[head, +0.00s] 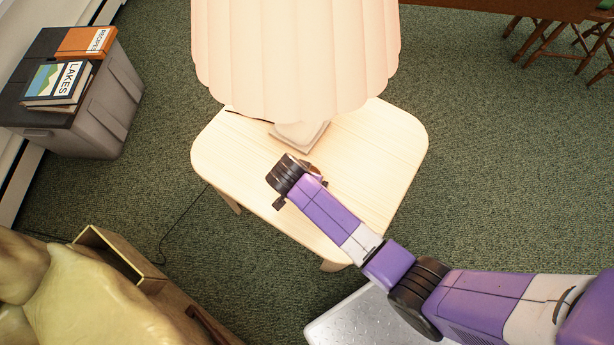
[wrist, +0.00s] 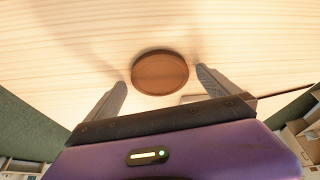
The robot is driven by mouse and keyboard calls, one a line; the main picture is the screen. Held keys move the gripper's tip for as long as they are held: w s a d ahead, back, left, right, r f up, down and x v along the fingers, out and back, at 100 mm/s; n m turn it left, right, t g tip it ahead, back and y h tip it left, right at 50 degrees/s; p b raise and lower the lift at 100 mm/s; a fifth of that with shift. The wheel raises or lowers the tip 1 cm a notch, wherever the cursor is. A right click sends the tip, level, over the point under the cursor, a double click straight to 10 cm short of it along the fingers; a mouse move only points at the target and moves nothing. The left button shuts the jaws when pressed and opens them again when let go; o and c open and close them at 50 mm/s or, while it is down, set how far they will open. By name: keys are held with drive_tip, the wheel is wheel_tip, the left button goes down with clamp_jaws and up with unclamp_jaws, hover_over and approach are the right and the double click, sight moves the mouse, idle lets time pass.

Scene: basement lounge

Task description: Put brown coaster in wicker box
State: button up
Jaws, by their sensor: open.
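The brown coaster (wrist: 160,72), a flat round disc, lies on the pale wooden table in the wrist view. My gripper (wrist: 161,79) is open, with its two grey fingers on either side of the coaster and nothing held. In the head view my gripper (head: 295,187) is over the near left part of the table (head: 385,150), and the wrist mostly hides the coaster there. An open tan box (head: 122,255) stands at the lower left of the head view; I cannot tell whether it is the wicker box.
A large pleated lampshade (head: 295,55) overhangs the back of the table, its base (head: 300,133) beyond my gripper. A grey bin (head: 100,110) with books stands at the left. A yellow draped thing (head: 95,300) is at the lower left. The table's right side is clear.

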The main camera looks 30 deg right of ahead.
drive_tip(key=shift+f, duration=0.2)
drive_tip(key=c, duration=1.4)
drive_tip(key=shift+c, duration=0.2)
drive_tip(key=shift+r, duration=0.15)
